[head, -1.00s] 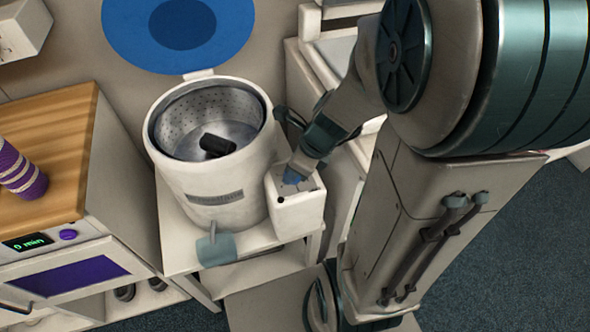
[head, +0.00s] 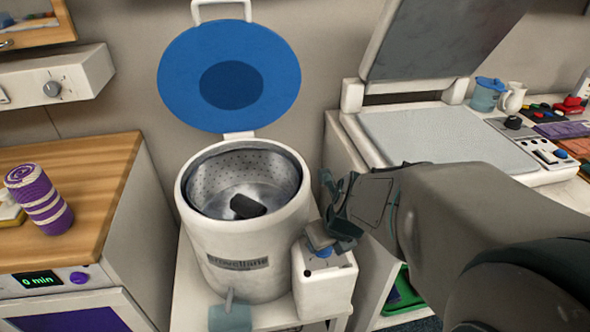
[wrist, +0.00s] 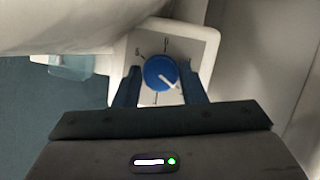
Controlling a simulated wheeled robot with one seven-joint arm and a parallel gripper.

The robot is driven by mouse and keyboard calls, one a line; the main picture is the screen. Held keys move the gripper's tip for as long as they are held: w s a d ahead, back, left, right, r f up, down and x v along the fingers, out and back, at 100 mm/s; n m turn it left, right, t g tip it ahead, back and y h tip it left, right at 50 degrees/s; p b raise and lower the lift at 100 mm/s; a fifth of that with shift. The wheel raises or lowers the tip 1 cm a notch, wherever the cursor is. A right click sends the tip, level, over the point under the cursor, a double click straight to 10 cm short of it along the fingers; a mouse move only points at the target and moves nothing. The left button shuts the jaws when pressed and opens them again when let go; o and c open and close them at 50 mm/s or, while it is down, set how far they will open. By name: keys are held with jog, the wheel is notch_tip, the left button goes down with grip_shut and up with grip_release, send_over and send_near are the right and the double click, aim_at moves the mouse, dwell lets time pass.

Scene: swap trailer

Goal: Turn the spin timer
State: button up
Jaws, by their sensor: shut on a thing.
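The spin timer is a round blue knob (wrist: 158,70) with a white pointer, on top of a small white control box (head: 322,285). In the wrist view the pointer aims to the lower right, and marks surround the knob on the box face. My gripper (wrist: 160,82) has a blue finger on each side of the knob and is shut on it. In the head view my gripper (head: 328,240) is over the box and hides most of the knob. The box is attached beside a white spinner (head: 235,245) with an open steel drum.
The spinner's blue lid (head: 215,85) stands open behind. A dark object (head: 248,206) lies in the drum. A wooden-topped cabinet (head: 95,165) stands left, with a purple-striped roll (head: 42,205) on it. A counter with a raised lid (head: 420,40) is right. A blue-grey cup (head: 230,317) is in front.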

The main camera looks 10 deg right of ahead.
dwell(0.3)
jog(key=o, duration=1)
